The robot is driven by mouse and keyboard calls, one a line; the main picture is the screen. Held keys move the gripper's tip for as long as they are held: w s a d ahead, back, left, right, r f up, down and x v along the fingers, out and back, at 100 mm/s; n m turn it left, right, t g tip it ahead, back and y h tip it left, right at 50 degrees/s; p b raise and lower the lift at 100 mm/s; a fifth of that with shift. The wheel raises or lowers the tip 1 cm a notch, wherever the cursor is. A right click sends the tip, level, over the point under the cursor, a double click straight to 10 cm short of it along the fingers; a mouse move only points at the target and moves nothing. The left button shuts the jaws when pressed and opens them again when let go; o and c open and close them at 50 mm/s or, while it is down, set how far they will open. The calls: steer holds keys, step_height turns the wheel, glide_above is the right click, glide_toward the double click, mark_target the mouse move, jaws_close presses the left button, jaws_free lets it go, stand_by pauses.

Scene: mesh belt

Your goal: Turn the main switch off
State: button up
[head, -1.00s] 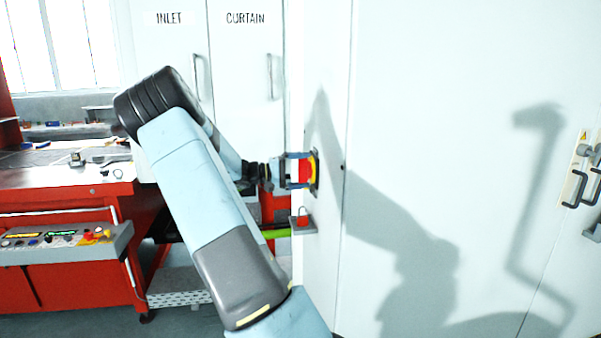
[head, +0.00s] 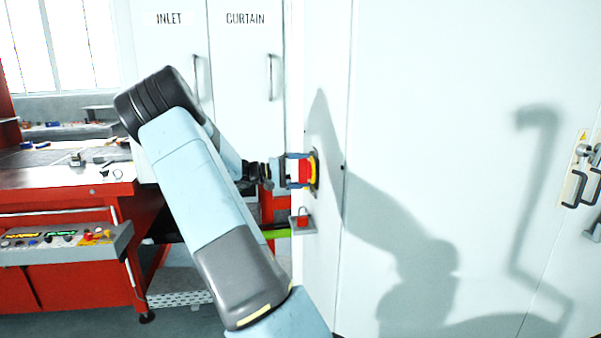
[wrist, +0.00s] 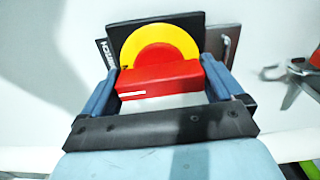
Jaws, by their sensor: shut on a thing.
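The main switch has a red handle (wrist: 160,80) in front of a yellow ring (wrist: 160,45) on a dark plate (wrist: 196,22). In the head view the red handle (head: 304,172) and yellow ring (head: 314,171) stand out from the narrow side of the pale cabinet. My gripper (head: 297,170) is shut on the red handle, one finger on each side. In the wrist view my gripper (wrist: 160,88) has the handle lying crosswise between its fingers. A white mark shows near the handle's left end. Part of the plate's lettering is hidden.
A padlock (head: 303,217) sits on a small grey bracket just below the switch. Cabinet doors marked INLET (head: 168,60) and CURTAIN (head: 246,60) stand behind. A red machine with a control panel (head: 65,243) is at left. A door handle (head: 588,175) is at far right.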

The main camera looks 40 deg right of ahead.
steer(key=n, duration=0.4)
steer(key=shift+f+n, duration=0.15)
steer(key=shift+n, duration=0.25)
steer(key=n, duration=0.3)
steer(key=shift+n, duration=0.3)
steer(key=n, duration=0.4)
steer(key=shift+n, duration=0.3)
steer(key=shift+w+n, duration=0.1)
steer(key=shift+n, duration=2)
steer(key=o, duration=0.7)
